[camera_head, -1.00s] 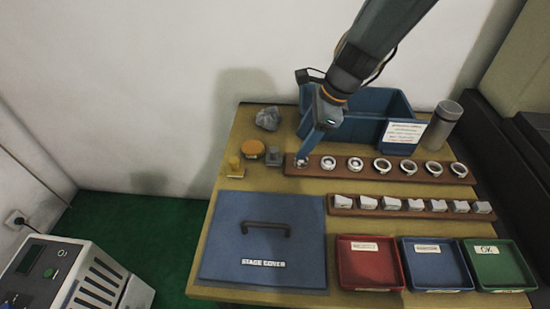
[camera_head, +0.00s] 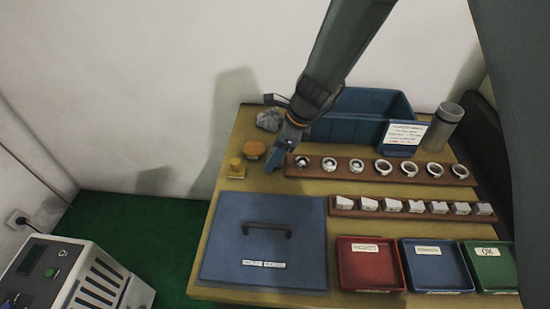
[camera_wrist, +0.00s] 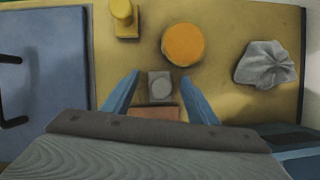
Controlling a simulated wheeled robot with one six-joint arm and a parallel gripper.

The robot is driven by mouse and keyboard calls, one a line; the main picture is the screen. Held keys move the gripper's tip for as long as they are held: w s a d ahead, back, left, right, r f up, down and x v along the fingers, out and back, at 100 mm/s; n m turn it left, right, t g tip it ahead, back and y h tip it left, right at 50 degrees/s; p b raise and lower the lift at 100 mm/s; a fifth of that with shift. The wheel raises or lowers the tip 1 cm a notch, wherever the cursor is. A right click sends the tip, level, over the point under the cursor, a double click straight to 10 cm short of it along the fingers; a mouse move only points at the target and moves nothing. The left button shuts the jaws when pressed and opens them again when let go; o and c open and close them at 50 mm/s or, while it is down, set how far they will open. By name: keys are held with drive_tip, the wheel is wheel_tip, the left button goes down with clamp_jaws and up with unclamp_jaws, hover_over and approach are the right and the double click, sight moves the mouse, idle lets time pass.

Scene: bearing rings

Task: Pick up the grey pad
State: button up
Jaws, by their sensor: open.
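The grey pad (camera_wrist: 160,88) is a small square block with a paler round spot on top. In the wrist view it lies between the two blue fingers of my gripper (camera_wrist: 160,77), with a gap on each side. My gripper is open and holds nothing. In the head view my gripper (camera_head: 272,163) is low over the back left of the table and hides the pad. I cannot tell the exact height of the fingers above the table.
An orange round knob (camera_wrist: 183,44) and a yellow stamp-like piece (camera_wrist: 124,18) stand close by the pad. A crumpled grey wad (camera_wrist: 265,64) lies farther right. A wooden rack (camera_head: 395,171) with rings, a blue bin (camera_head: 350,129) and a blue stage cover (camera_head: 230,225) surround this spot.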

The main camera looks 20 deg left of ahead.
drive_tip(key=c, duration=1.2)
wheel_tip(320, 180, up, 10)
drive_tip(key=shift+r, duration=0.1)
drive_tip(key=shift+c, duration=0.2)
drive_tip(key=o, duration=0.4)
drive_tip(key=shift+c, duration=1.3)
drive_tip(key=p, duration=0.3)
drive_tip(key=shift+w+d+r, duration=0.2)
drive_tip(key=shift+d, duration=0.2)
drive_tip(key=w+d+p, duration=0.2)
drive_tip(key=d+p, duration=0.4)
drive_tip(key=p, duration=0.6)
drive_tip(key=shift+w+d+p, duration=0.2)
drive_tip(key=shift+d+p, duration=0.1)
drive_tip(key=shift+p, duration=0.1)
